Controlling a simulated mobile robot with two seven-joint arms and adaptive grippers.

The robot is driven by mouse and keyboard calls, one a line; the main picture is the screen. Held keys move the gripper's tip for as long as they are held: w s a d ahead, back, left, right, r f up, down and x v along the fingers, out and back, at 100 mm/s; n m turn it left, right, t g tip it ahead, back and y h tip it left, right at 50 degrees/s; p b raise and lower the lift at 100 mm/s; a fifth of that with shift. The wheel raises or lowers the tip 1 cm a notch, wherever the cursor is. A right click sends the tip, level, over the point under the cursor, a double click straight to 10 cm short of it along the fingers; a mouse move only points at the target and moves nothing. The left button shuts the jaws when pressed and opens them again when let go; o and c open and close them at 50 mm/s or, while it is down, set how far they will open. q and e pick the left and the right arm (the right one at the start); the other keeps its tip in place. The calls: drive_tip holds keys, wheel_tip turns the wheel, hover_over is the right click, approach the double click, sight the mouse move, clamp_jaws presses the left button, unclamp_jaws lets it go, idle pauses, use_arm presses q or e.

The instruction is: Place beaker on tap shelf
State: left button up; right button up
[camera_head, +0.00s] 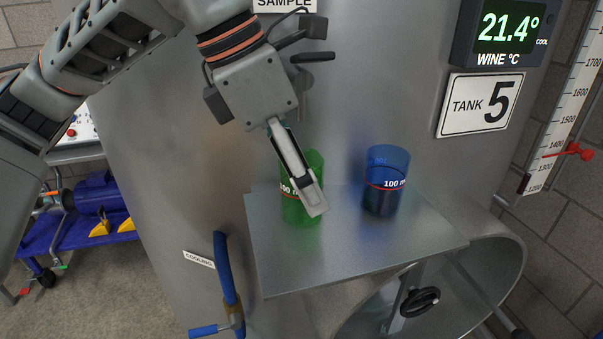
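A green beaker (313,166) with a "100 ml" mark and a red line stands on the grey metal shelf (400,240) in front of the tank. It appears upright, near the shelf's back left. My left gripper (313,201) reaches down from the upper left. One pale finger lies across the front of the green beaker and hides part of it. The other finger is hidden, so I cannot tell whether the gripper holds the beaker. A blue beaker (388,165) stands to the right on the same shelf, with dark contents. My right gripper is out of view.
A dark tap handle (313,57) is beside my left wrist under the "SAMPLE" sign (284,4). A blue-handled cooling valve (224,268) is left of the shelf. A round hatch (440,290) is below. The shelf's front right is clear.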

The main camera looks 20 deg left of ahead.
use_arm(q)
drive_tip(key=shift+r, duration=0.2)
drive_tip(key=p+v, duration=0.1)
drive_tip(key=v, duration=1.1)
drive_tip(key=shift+a+f, duration=0.1)
